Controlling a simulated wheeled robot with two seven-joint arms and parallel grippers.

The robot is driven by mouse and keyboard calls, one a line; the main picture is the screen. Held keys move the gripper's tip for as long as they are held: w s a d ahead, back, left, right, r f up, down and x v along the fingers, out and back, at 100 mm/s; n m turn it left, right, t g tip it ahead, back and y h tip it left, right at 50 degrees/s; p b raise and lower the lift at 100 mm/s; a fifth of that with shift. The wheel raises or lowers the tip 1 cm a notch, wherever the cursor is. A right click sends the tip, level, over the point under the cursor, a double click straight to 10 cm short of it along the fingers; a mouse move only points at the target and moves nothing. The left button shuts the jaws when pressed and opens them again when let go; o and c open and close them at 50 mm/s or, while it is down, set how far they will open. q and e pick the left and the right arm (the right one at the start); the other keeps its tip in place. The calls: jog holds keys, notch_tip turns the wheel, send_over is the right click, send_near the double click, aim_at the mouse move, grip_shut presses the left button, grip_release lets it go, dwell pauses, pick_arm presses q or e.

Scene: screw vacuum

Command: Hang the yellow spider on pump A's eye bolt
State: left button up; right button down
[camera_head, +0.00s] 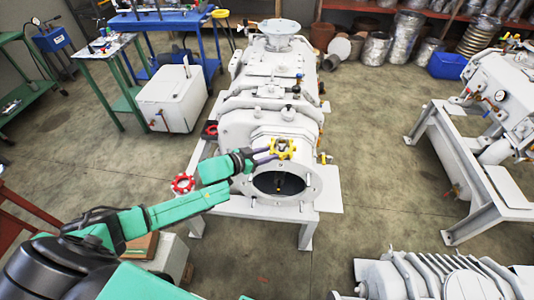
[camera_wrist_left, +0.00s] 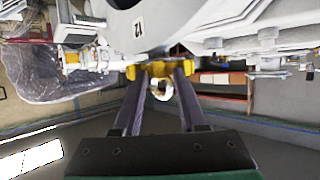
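The yellow spider (camera_head: 283,148), a small wheel-like piece with several arms, is at the tips of my left gripper (camera_head: 269,155), in front of the white pump's upper end face and above its dark round opening. In the left wrist view, the two dark fingers (camera_wrist_left: 160,72) meet the yellow spider (camera_wrist_left: 133,71), with a pale round part (camera_wrist_left: 161,89) between them. The fingers look closed on the spider. The white pump (camera_head: 268,118) stands in the middle; I cannot make out its eye bolt for certain. My right gripper is not in view.
Red handwheels (camera_head: 183,184) stick out at the pump's left. A white box (camera_head: 171,98) stands left of the pump, and another white machine (camera_head: 505,90) at right. A finned white unit (camera_head: 440,277) is at the lower right. Open floor lies between them.

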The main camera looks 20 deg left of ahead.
pick_arm(q)
jog(key=shift+r, duration=0.2)
jog(key=v, duration=1.2)
jog(key=shift+r+p, duration=0.4)
jog(key=shift+r, duration=0.05)
